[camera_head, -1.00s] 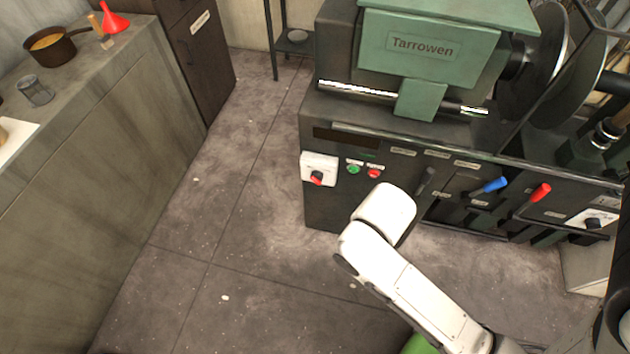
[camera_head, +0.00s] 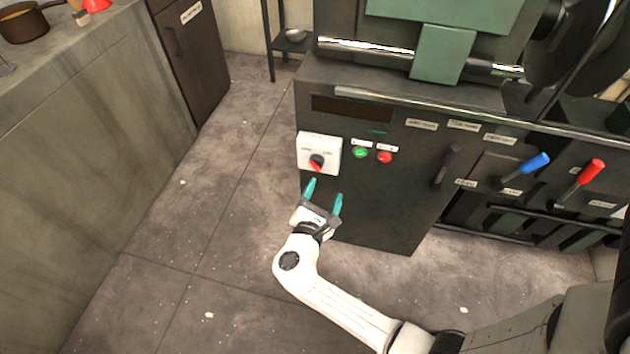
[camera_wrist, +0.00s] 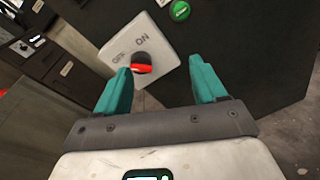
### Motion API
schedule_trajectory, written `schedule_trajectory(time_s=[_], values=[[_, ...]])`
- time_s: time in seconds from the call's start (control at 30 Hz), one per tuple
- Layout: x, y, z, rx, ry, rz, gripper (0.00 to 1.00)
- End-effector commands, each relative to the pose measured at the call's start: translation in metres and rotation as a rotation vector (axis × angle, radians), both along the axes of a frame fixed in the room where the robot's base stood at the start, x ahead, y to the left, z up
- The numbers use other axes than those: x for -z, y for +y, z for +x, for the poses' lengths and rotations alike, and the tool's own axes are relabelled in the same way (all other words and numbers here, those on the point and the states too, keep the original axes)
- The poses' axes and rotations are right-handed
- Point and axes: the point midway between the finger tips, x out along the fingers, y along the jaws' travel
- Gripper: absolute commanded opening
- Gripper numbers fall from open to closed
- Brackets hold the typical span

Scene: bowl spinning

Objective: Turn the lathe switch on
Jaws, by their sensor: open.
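The lathe (camera_head: 375,215) is a dark cabinet with a green upper part. Its switch is a white plate (camera_head: 328,144) at the front's left end with a black and red rotary knob (camera_head: 317,162). In the wrist view the plate (camera_wrist: 120,42) reads OFF and ON, and the knob's red pointer (camera_wrist: 142,69) lies nearer the OFF side, though its exact setting is hard to tell. My gripper (camera_head: 325,192), with two teal fingers, is open and empty, just below the plate in the head view. In the wrist view the knob shows between the fingers (camera_wrist: 165,88), beyond them and apparently untouched.
Green (camera_head: 360,153) and red (camera_head: 385,157) buttons sit right of the switch. Black (camera_head: 446,165), blue (camera_head: 527,172) and red (camera_head: 580,182) levers stick out further right. A counter (camera_head: 90,130) stands at the left. The floor (camera_head: 215,240) between is clear.

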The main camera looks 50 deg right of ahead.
Motion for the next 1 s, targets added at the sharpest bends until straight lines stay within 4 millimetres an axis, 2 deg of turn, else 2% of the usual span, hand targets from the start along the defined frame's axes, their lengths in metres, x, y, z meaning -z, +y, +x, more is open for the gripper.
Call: schedule_trajectory(time_s=[0.03, 0.1, 0.23, 0.37, 0.8, 1.0], values=[[0.016, 0.005, 0.01, -0.04, 0.05, -0.052, 0.7], [0.022, 0.012, 0.021, -0.087, 0.108, -0.115, 0.7], [0.028, 0.02, 0.032, -0.135, 0.167, -0.179, 0.7], [0.028, 0.016, 0.037, -0.145, 0.178, -0.192, 0.7], [0.028, -0.05, 0.069, -0.139, 0.174, -0.19, 0.7], [0.027, -0.07, 0.079, -0.141, 0.175, -0.189, 0.7]])
